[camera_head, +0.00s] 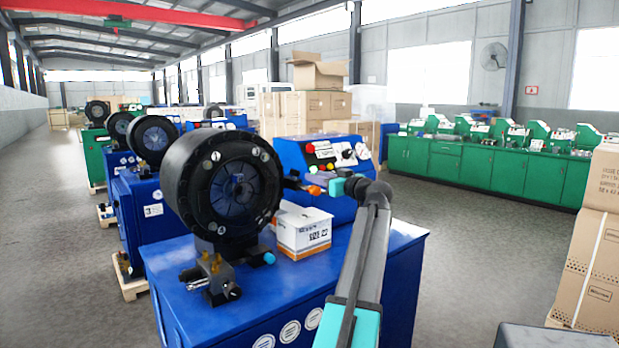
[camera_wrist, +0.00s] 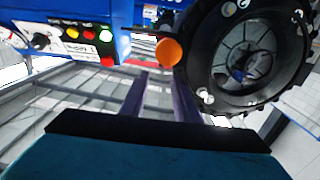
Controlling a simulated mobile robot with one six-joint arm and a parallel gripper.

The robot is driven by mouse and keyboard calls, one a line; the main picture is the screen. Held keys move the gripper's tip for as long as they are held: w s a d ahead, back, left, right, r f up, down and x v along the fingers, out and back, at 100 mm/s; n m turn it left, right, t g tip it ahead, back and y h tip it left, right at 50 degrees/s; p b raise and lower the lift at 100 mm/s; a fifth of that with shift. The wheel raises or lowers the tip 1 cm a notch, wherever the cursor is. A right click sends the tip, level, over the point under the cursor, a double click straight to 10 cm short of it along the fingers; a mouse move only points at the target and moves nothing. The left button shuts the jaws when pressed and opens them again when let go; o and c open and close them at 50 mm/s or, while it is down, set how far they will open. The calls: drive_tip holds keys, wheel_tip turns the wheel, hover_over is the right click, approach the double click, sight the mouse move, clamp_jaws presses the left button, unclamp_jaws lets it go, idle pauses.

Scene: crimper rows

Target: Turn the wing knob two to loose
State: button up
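My gripper (camera_wrist: 161,78) shows two dark fingers spread apart with nothing between them in the wrist view. In the head view its teal wrist (camera_head: 338,187) is beside the blue control panel (camera_head: 285,150), right of the black crimping head (camera_head: 222,187). An orange round knob (camera_wrist: 169,52) stands just beyond the fingertips; I cannot tell if they touch. A black knob on a white dial (camera_wrist: 41,40) is on the panel at the left of the wrist view. The head view shows white dials (camera_head: 348,154) on the panel. I cannot tell which knob is wing knob two.
A white box (camera_head: 302,232) stands on the blue machine top (camera_head: 275,283) beside the crimping head. A brass and steel fitting (camera_head: 211,275) is at the front. More crimpers line the left; green cabinets (camera_head: 480,170) stand right. Cartons (camera_head: 595,262) are stacked at the right edge.

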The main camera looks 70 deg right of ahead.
drive_tip(key=shift+v, duration=0.9)
